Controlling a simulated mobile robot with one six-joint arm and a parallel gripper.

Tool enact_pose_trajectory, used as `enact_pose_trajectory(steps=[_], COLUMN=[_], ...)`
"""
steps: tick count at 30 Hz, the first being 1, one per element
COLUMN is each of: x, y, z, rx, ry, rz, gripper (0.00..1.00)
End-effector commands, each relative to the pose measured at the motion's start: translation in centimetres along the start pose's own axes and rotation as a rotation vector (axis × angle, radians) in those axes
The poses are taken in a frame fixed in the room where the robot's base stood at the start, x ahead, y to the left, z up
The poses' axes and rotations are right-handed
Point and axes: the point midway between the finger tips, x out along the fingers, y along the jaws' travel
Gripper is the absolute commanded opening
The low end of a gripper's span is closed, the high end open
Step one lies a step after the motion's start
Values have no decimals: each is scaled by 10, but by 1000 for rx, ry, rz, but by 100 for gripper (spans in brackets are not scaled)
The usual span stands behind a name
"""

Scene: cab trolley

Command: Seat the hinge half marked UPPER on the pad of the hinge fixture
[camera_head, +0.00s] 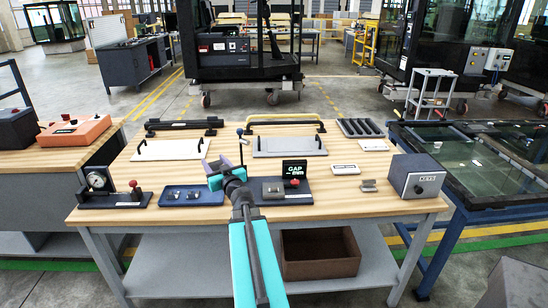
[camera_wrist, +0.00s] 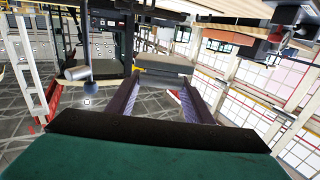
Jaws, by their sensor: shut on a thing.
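My gripper (camera_head: 216,168) is raised above the bench, behind and between the blue tray and the hinge fixture. In the wrist view its two purple fingers (camera_wrist: 160,82) are shut on a grey block at their tips. I take this block for the hinge half (camera_wrist: 163,66); no UPPER marking can be read. In the head view the held piece is too small to make out. The hinge fixture (camera_head: 279,200) is a dark plate with a grey block and a red knob, to the right of my gripper. A GAP display (camera_head: 294,169) stands at its back.
The blue tray (camera_head: 205,203) holds small grey parts. A dial gauge fixture (camera_head: 97,181) stands at left, a grey KEYS box (camera_head: 417,177) at right, with a small metal bracket (camera_head: 368,185) beside it. An upright ball-ended rod (camera_head: 240,145) stands close to my gripper.

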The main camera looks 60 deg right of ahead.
Motion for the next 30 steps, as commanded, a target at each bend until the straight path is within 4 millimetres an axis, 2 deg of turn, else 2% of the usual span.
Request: enact_pose_trajectory(steps=[1, 6, 12, 21, 30], x=[-1, -10, -23, -40, -52], y=[21, 86, 136, 186, 215], z=[-1, 2, 8, 15, 20], rx=[1, 2, 2, 2, 1], ry=[0, -1, 0, 2, 2], rz=[45, 189, 299, 404, 466], gripper=[16, 16, 16, 16, 16])
